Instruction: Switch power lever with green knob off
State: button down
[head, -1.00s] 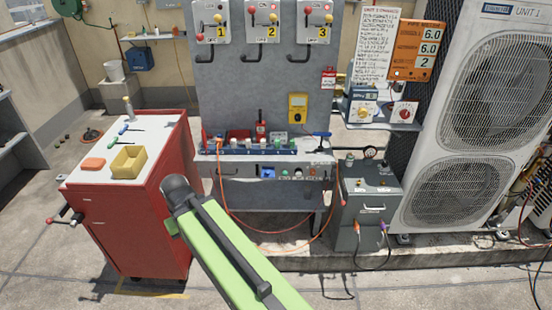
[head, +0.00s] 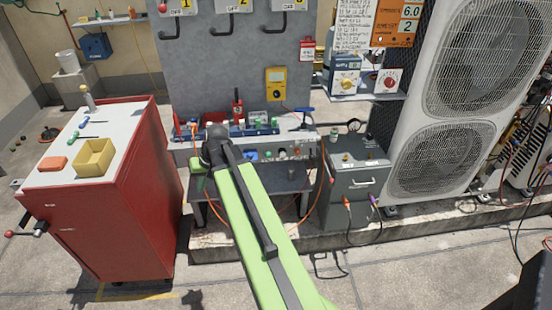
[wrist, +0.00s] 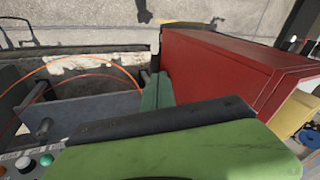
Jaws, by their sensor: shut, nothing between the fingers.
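The grey bench unit (head: 200,157) shows in the head view with a row of small controls on its front, among them a small green one (head: 267,155). A green-topped piece (head: 275,122) also stands on the blue strip above. My green arm reaches to the bench's left part.
A red cabinet (head: 145,190) stands left, with a yellow bin (head: 94,157) on top. A grey box (head: 355,190) with cables stands right of the bench, before the large condenser unit (head: 440,110). Orange hoses hang below the bench. Floor in front is clear.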

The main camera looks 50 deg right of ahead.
jog(key=d+f+m+t+b, duration=0.3)
jog(key=d+m+t+b, duration=0.1)
jog(key=d, duration=1.5)
jog(key=m+t+h+b, duration=0.2)
jog(key=m+t+h, duration=0.1)
jog(key=m, duration=0.1)
send_near(268, 154)
notch_tip(268, 154, up, 2)
jog(key=s+d, duration=0.2)
jog(key=s, duration=0.1)
jog(key=shift+w+d+r, duration=0.15)
jog(key=shift+w+r, duration=0.05)
jog(key=shift+w, duration=0.05)
jog(key=b+x, duration=0.6)
jog(key=x, duration=0.4)
jog(key=shift+f, duration=0.1)
